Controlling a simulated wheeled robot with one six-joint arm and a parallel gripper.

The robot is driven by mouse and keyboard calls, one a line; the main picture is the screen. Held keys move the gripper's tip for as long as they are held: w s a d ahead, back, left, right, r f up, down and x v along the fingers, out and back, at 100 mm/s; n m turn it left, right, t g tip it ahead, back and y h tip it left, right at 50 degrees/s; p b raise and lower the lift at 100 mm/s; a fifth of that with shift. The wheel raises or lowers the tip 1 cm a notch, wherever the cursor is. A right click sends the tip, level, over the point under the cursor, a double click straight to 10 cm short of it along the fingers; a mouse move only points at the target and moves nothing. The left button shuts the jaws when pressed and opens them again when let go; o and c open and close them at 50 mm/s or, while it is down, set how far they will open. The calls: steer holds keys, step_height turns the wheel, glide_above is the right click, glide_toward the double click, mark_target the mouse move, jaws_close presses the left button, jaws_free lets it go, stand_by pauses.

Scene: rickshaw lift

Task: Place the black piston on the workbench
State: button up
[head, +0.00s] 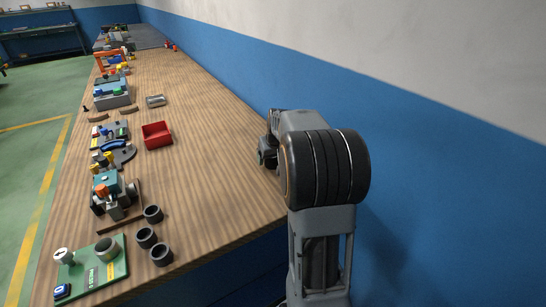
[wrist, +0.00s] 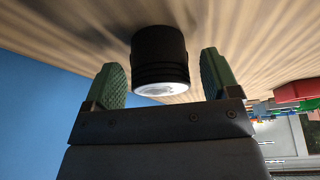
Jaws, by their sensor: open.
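The black piston (wrist: 160,55) is a short dark cylinder with ridges and a pale, shiny end face. In the wrist view, which looks upside down, it stands against the wooden workbench (head: 205,130). My gripper (wrist: 162,72) is open, with one green-padded finger on each side of the piston. Gaps show between the piston and both fingers. In the head view my arm hides the piston, and the fingers cannot be made out.
A red bin (head: 157,138) sits mid-bench. Black cups (head: 147,238) stand near the front, beside a green board (head: 93,272). Several devices line the left edge. A blue and white wall (head: 430,130) runs along the right. The bench's middle is largely clear.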

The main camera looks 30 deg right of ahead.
steer(key=p+v, duration=0.1)
steer(key=v, duration=1.1)
steer(key=s+a+f+n, duration=0.1)
steer(key=s+a+f, duration=0.2)
steer(key=s+a, duration=0.2)
steer(key=s+a+f+g, duration=0.1)
steer(key=s+a+f, duration=0.2)
steer(key=s+a, duration=0.2)
steer(key=s+a+f+n+y, duration=0.1)
steer(key=s+a+f, duration=0.2)
steer(key=a, duration=0.7)
steer(key=shift+s+f+n, duration=0.15)
steer(key=shift+s, duration=0.35)
steer(key=shift+s+f+n, duration=0.15)
steer(key=shift+s+f, duration=0.05)
steer(key=shift+s, duration=0.25)
steer(key=shift+s+a+f, duration=0.1)
steer(key=shift+s+f, duration=0.1)
steer(key=shift+s, duration=0.05)
steer(key=shift+r, duration=0.1)
